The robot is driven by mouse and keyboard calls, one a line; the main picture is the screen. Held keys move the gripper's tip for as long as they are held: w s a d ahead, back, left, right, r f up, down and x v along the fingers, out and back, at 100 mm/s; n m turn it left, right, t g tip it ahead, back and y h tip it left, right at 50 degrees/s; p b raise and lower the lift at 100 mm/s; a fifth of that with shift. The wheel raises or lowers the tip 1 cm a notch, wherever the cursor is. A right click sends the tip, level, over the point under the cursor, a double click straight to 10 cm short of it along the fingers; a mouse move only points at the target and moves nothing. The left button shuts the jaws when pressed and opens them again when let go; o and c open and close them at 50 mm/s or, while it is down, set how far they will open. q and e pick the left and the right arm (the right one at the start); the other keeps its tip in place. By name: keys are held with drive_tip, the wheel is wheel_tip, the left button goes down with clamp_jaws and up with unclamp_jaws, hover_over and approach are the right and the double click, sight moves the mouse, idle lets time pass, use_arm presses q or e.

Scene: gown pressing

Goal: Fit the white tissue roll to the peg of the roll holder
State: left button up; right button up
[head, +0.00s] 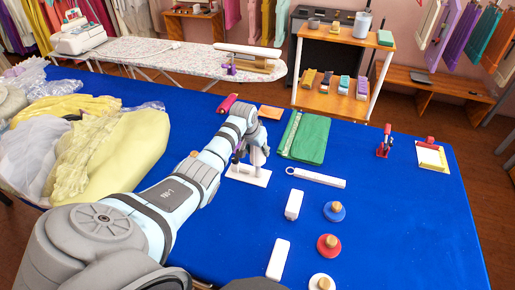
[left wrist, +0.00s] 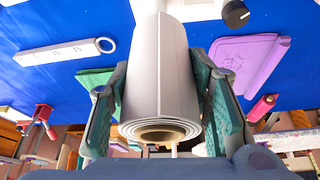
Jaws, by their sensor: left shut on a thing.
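The white tissue roll (left wrist: 160,85) is between the two green-padded fingers of my left gripper (left wrist: 158,100) in the left wrist view. Its near end shows a brown core opening. In the head view my left gripper (head: 256,155) is shut on the roll, just above the white base of the roll holder (head: 262,182) on the blue table. The holder's base with a dark knob (left wrist: 235,14) shows at the top of the left wrist view. The peg is mostly hidden by the roll and fingers, so I cannot tell whether it is inside the core. My right gripper is not in view.
A green folded cloth (head: 312,140) and a white ruler-like bar with a ring (head: 318,178) lie close to the holder. White blocks and round knobbed discs (head: 328,246) stand nearer. Yellow garments (head: 110,150) fill the left.

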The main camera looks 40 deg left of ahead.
sight(258, 165)
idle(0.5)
use_arm(q)
drive_tip(key=shift+f+b, duration=3)
drive_tip(key=shift+f, duration=1.4)
drive_tip(key=o, duration=1.4)
drive_tip(key=v, duration=1.2)
